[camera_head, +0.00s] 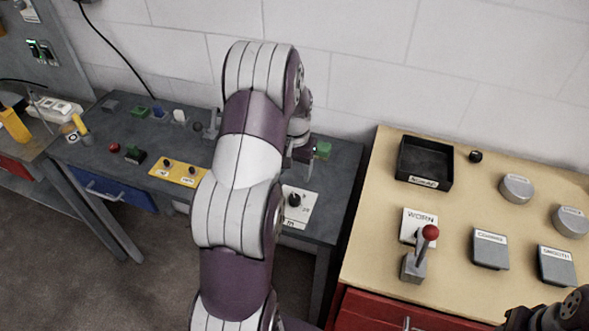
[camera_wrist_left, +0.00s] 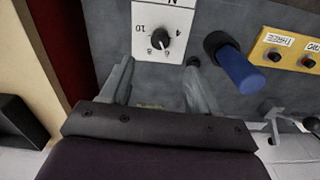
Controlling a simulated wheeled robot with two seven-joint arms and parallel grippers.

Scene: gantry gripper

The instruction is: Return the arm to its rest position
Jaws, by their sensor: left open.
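My left arm (camera_head: 237,215) rises from the bottom of the head view and reaches over the grey bench. My left gripper (camera_head: 302,150) is partly hidden behind the arm's links, above the far right part of that bench. In the left wrist view my left gripper (camera_wrist_left: 159,65) has its two fingers apart with nothing between them. A white dial plate (camera_wrist_left: 161,22) with a black knob lies just beyond the fingertips. A dark part of my right arm (camera_head: 552,311) shows at the lower right corner of the head view; its fingers cannot be made out.
The grey bench (camera_head: 85,150) holds a yellow panel (camera_head: 178,171) and several small parts. A blue cylindrical handle (camera_wrist_left: 238,69) stands near the right finger. The tan bench (camera_head: 365,245) carries a black tray (camera_head: 424,163), a red-knobbed lever (camera_head: 429,233) and several grey blocks. A white wall stands behind.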

